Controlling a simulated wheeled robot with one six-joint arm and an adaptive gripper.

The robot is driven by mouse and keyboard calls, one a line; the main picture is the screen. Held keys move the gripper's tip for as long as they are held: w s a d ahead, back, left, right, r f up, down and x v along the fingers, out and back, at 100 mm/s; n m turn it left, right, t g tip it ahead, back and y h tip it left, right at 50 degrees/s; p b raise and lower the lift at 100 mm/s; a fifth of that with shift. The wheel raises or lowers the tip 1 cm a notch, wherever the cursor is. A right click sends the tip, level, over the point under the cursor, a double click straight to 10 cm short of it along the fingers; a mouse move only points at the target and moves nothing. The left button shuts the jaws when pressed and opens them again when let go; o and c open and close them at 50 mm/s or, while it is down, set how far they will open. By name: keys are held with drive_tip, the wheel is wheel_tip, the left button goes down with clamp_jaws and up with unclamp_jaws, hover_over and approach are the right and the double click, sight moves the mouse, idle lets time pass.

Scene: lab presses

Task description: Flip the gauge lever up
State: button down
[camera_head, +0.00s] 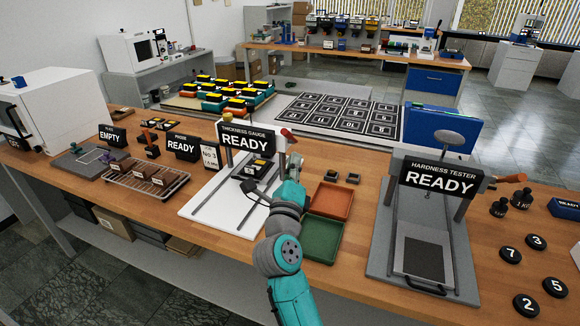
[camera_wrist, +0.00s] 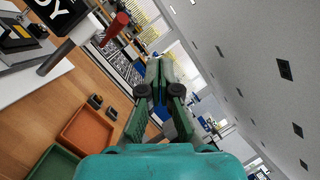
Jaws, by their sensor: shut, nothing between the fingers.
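The thickness gauge (camera_head: 232,183) stands on the bench with a white base, posts and a sign reading "THICKNESS GAUGE READY". Its lever (camera_head: 288,134) has a red handle and sticks out at the right of the sign. The red handle also shows at the upper left of the wrist view (camera_wrist: 119,24), to the left of my fingers and apart from them. My gripper (camera_head: 294,160) is just below and right of the lever in the head view. Its fingers (camera_wrist: 158,66) are shut with nothing between them. The sign hides part of the gauge's mechanism.
An orange tray (camera_head: 331,200) and a green tray (camera_head: 321,240) lie right of the gauge, with two small dark blocks behind. The hardness tester (camera_head: 418,235) stands farther right with its own orange-handled lever. A wire rack (camera_head: 146,181) lies to the left.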

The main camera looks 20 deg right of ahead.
drive_tip(key=s+a+r, duration=0.2)
drive_tip(key=s+r, duration=0.2)
drive_tip(key=s, duration=0.2)
drive_tip(key=shift+s+a, duration=0.4)
drive_tip(key=s+d+f+n+t, duration=0.1)
drive_tip(key=s+d+f+n, duration=0.35)
drive_tip(key=s+f, duration=0.35)
drive_tip(key=s+d+f+n+t, duration=0.1)
drive_tip(key=s+d+f+n, duration=0.4)
drive_tip(key=s, duration=0.5)
drive_tip(key=s+a+f+n+g+y, duration=0.1)
drive_tip(key=s+f+n, duration=0.4)
drive_tip(key=s, duration=0.5)
drive_tip(key=s+a+f+n+g+y, duration=0.2)
drive_tip(key=s+f+n+y, duration=0.3)
drive_tip(key=s+n, duration=0.3)
drive_tip(key=s+a+f+n+g+y, duration=0.1)
drive_tip(key=s+f+n, duration=0.4)
drive_tip(key=s, duration=0.7)
drive_tip(key=n+g+y, duration=0.1)
drive_tip(key=g, duration=0.1)
drive_tip(key=shift+a+f+g+y, duration=0.2)
drive_tip(key=shift+g+y, duration=0.2)
